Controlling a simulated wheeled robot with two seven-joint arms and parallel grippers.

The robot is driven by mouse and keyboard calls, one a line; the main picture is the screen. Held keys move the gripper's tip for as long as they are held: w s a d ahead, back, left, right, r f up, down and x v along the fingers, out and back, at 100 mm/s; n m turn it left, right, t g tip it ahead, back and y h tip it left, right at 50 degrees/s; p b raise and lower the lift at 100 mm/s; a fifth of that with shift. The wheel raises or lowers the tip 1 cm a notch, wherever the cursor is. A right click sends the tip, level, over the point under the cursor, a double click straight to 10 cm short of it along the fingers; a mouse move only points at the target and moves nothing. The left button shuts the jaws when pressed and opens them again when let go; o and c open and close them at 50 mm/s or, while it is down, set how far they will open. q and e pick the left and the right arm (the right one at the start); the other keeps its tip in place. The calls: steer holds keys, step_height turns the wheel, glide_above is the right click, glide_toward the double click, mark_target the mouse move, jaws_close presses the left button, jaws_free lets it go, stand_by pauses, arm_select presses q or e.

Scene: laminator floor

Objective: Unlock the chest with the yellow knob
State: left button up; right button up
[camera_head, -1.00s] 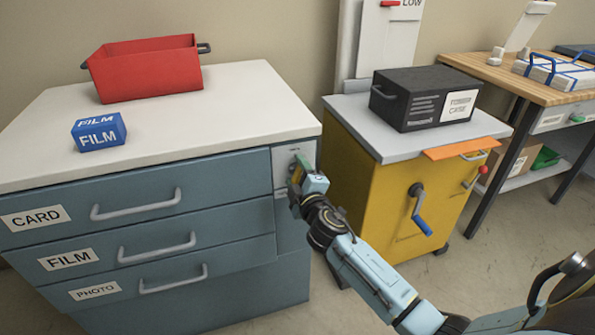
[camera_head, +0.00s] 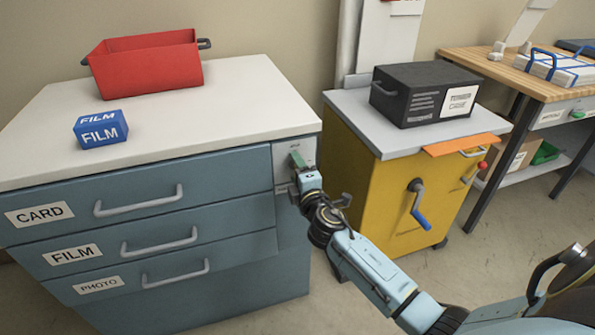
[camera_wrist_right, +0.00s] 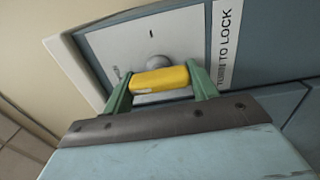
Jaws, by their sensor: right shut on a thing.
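The chest (camera_head: 235,176) is a blue-grey cabinet with a pale top and drawers labelled CARD, FILM and PHOTO. A pale lock plate (camera_head: 306,150) sits at the upper right of its front, and the right wrist view shows a "TURN TO LOCK" label beside it. The yellow knob (camera_wrist_right: 160,80) shows in the right wrist view, in front of a grey round boss on the plate. My right gripper (camera_wrist_right: 161,83) is shut on the knob, with one green finger at each end of it. In the head view my right gripper (camera_head: 301,168) hides the knob. My left gripper is not in view.
A red bin (camera_head: 150,70) and a blue FILM box (camera_head: 100,130) stand on the chest top. A yellow cabinet (camera_head: 385,190) with a crank stands to the right, carrying a black case (camera_head: 405,108). A wooden-topped table (camera_head: 490,62) is farther right.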

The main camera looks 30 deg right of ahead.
steer(key=o, duration=1)
steer(key=shift+c, duration=0.2)
steer(key=shift+s+a, duration=0.1)
steer(key=shift+s, duration=0.3)
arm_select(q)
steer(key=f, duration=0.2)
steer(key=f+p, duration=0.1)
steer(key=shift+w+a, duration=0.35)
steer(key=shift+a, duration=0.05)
arm_select(e)
steer(key=v, duration=1.2)
steer(key=shift+s, duration=0.3)
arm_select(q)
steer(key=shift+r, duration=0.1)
arm_select(e)
steer(key=shift+f, duration=0.1)
